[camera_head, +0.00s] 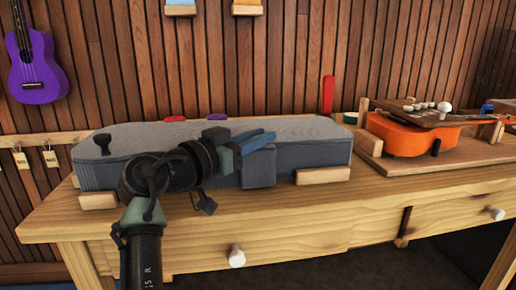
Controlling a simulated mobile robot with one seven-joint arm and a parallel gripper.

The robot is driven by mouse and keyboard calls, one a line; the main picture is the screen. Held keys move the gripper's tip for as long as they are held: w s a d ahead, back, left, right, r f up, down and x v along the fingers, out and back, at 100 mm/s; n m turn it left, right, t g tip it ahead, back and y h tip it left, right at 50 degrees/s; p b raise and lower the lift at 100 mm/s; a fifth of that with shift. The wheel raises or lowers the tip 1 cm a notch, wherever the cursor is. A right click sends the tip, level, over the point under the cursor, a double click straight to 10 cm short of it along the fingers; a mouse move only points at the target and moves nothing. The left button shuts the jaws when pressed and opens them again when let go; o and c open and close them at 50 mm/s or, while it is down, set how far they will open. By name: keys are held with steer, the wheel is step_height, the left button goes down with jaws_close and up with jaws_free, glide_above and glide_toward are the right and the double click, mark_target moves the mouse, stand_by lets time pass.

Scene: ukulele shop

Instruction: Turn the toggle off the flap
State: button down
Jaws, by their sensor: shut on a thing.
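A long grey case (310,150) lies on the wooden bench. A darker grey flap (259,169) hangs on its front side, right of the middle. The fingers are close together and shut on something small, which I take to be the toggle. My arm covers the left middle of the case front.
Wooden blocks (323,175) sit along the case's front edge. An orange ukulele (412,133) lies on a wooden stand at the right. A red upright piece (327,94) stands behind the case. White drawer knobs (237,257) stick out from the bench front.

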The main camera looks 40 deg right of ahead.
steer(key=shift+m+g+p, duration=0.35)
steer(key=shift+m+g, duration=0.85)
steer(key=shift+g, duration=0.9)
steer(key=shift+f+m+g, duration=0.1)
steer(key=shift+m+g, duration=0.4)
steer(key=shift+g, duration=0.3)
steer(key=c, duration=0.8)
jaws_free()
steer(key=shift+o, duration=0.2)
steer(key=w+a+p, duration=0.2)
steer(key=a+p, duration=0.1)
steer(key=a, duration=0.9)
steer(key=shift+a+p, duration=0.3)
steer(key=shift+a, duration=0.05)
steer(key=shift+w, duration=0.1)
